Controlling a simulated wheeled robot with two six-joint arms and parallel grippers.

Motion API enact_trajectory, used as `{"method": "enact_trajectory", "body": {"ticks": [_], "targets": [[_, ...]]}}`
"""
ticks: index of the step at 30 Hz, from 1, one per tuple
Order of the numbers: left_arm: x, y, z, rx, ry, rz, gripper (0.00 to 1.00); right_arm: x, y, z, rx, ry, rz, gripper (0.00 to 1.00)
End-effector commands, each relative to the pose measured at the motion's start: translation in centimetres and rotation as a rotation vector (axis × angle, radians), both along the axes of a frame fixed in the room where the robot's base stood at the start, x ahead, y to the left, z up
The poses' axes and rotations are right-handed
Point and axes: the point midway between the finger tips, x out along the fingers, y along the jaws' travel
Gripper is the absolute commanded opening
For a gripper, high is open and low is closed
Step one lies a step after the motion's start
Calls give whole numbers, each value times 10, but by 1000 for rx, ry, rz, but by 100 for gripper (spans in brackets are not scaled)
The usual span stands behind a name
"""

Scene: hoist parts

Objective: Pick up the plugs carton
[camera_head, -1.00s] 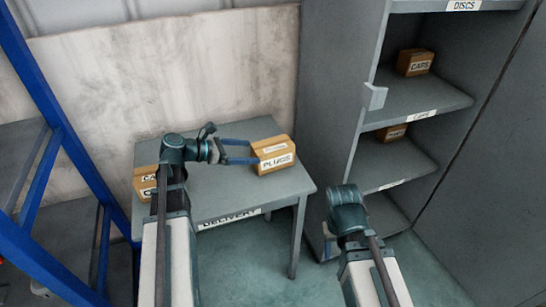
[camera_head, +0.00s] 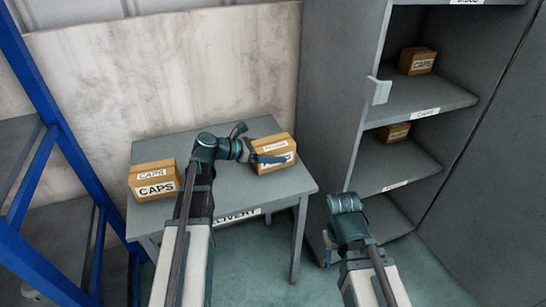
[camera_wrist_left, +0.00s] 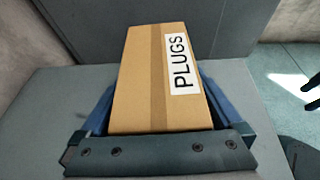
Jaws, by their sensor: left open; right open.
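The plugs carton (camera_head: 275,146) is a small brown box with a white PLUGS label, standing on the right part of the delivery table (camera_head: 228,190). In the left wrist view the plugs carton (camera_wrist_left: 162,75) sits between the two blue fingers of my left gripper (camera_wrist_left: 155,110). The fingers lie along both sides of the box, and I cannot tell whether they touch it. In the head view my left gripper (camera_head: 268,155) is at the box, partly covering its label.
A caps carton (camera_head: 153,180) stands on the left end of the table. A grey cabinet (camera_head: 335,90) with more caps cartons (camera_head: 416,61) on its shelves stands to the right. A blue rack (camera_head: 60,130) is on the left.

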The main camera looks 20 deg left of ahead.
Motion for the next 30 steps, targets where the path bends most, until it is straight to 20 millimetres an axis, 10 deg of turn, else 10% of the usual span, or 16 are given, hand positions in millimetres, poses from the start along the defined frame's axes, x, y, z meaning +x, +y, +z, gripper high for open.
{"method": "enact_trajectory", "body": {"ticks": [7,23,30], "targets": [[2,-3,-1,0,0,0,98,0,0,-1,0,0,0,50],[1,-2,-1,0,0,0,3,0,0,-1,0,0,0,50],[2,-2,0,-1,-1,0,0,0,0,0,0,0,0,50]]}}
